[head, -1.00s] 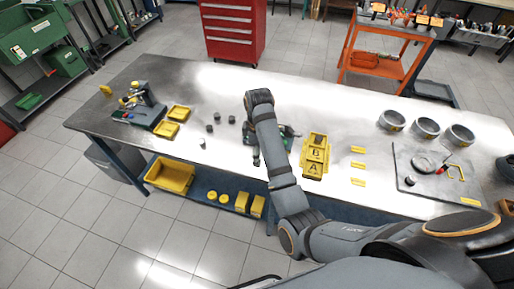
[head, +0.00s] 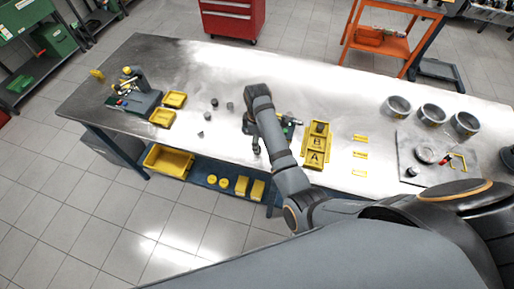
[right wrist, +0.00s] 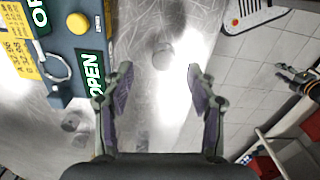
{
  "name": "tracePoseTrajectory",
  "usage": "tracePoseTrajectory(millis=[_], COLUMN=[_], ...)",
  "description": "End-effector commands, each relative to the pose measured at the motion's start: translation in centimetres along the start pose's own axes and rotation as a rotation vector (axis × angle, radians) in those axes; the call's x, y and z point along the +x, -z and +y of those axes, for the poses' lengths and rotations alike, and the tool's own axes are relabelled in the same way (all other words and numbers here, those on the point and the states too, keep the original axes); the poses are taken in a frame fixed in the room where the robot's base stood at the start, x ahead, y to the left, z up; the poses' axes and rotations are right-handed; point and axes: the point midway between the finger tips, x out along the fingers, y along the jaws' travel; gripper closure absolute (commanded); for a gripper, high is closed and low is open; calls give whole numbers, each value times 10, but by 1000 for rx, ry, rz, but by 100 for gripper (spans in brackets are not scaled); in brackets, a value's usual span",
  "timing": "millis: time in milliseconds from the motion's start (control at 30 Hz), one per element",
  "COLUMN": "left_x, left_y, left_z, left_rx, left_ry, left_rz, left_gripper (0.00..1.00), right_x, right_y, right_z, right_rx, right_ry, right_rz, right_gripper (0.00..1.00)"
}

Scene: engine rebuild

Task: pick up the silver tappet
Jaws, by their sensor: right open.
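A small, pale silver cylinder, seemingly the silver tappet (right wrist: 163,57), stands on the bright metal bench top in the right wrist view. It is beyond and between my right fingertips (right wrist: 158,80), which are open and apart from it. In the head view, several small grey cylinders stand left of my right arm, one of them a lighter cylinder (head: 200,134) near the front edge. My right gripper (head: 254,147) is partly hidden below the wrist there. What looks like my left gripper (right wrist: 290,75) shows small at the right of the wrist view; its jaws are unclear.
In the wrist view, a dark fixture with OPEN labels (right wrist: 97,75) and a yellow knob stands left; darker cylinders (right wrist: 72,122) lie lower. In the head view, a yellow A/B tray (head: 316,146) is right of my arm, and yellow trays (head: 162,118) are at left.

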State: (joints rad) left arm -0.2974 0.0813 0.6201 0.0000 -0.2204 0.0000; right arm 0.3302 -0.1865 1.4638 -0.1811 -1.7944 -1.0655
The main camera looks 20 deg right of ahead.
Motion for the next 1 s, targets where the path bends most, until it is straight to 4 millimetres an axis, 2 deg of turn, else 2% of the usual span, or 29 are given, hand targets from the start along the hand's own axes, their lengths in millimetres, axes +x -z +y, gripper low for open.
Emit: tracePoseTrajectory(millis=[33, 100, 233, 500, 900, 1000], left_x=[-10, -17, -17, -16, -16, -16], left_y=[8, 15, 11, -4, -2, -1], left_z=[-1, -1, -1, -1, 0, 0], left_rx=[0, -1, -1, 0, 0, 0], left_ry=[0, 0, 0, -1, -1, -2], left_rz=[12, 21, 15, -8, -5, -4], left_gripper=[60, 60, 60, 60, 60, 60], right_x=[4, 16, 37, 42, 42, 42], right_y=[-1, 0, 0, 0, 0, 1], right_z=[-3, -4, -3, -3, -3, -3], right_rx=[-1, -1, -1, 0, 0, 0], right_ry=[6, 6, 3, 0, 1, 1], right_rz=[-4, -3, -2, 0, 0, 0], right_gripper=[43, 43, 43, 44, 99, 99])
